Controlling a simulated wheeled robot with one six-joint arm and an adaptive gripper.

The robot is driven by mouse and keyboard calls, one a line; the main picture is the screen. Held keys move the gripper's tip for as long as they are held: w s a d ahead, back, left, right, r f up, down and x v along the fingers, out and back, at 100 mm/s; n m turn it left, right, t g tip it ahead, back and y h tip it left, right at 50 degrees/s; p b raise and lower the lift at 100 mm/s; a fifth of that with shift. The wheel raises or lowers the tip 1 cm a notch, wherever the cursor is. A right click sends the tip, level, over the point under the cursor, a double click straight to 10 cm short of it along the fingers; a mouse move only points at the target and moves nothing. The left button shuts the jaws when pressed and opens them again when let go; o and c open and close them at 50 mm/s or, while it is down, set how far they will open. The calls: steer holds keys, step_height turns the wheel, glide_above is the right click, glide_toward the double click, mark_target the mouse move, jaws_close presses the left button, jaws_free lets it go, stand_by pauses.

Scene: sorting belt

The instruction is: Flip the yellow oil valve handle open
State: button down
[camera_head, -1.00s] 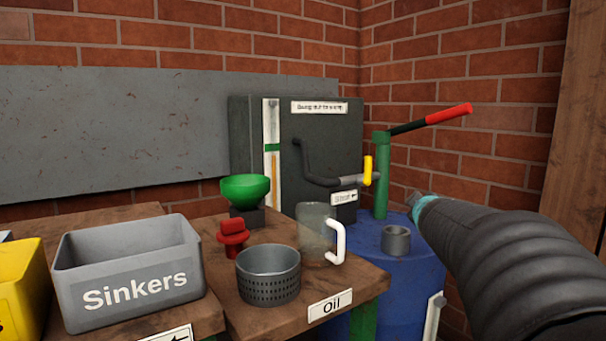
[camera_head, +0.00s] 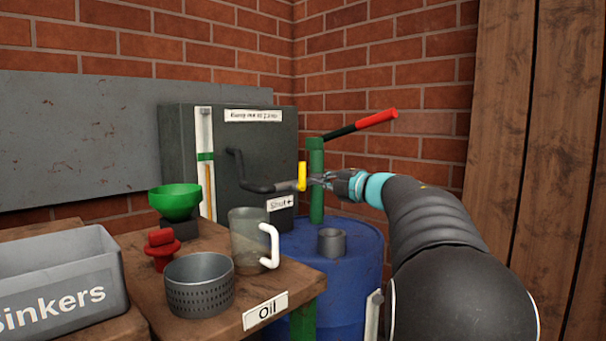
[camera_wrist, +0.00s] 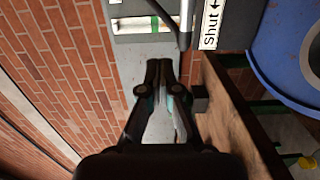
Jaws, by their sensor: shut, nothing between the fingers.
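The yellow valve handle (camera_head: 302,176) stands upright on the pipe outlet at the front of the dark tank (camera_head: 258,150). My gripper (camera_head: 318,181) is just to the right of the handle in the head view, with its tips close to it; I cannot tell whether they touch. In the wrist view the fingers (camera_wrist: 158,68) are together and empty. The handle does not show clearly in the wrist view. The "Shut" label with an arrow (camera_head: 280,203) sits below the outlet and also shows in the wrist view (camera_wrist: 211,25).
A blue barrel (camera_head: 345,265) with a green pump (camera_head: 316,180) and red-tipped lever (camera_head: 376,117) stands beside the tank.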

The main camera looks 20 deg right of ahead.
mark_target(300, 175)
steer(key=w, duration=1.1)
steer(key=shift+w+d, duration=0.25)
steer(key=shift+w, duration=0.1)
steer(key=shift+p, duration=0.4)
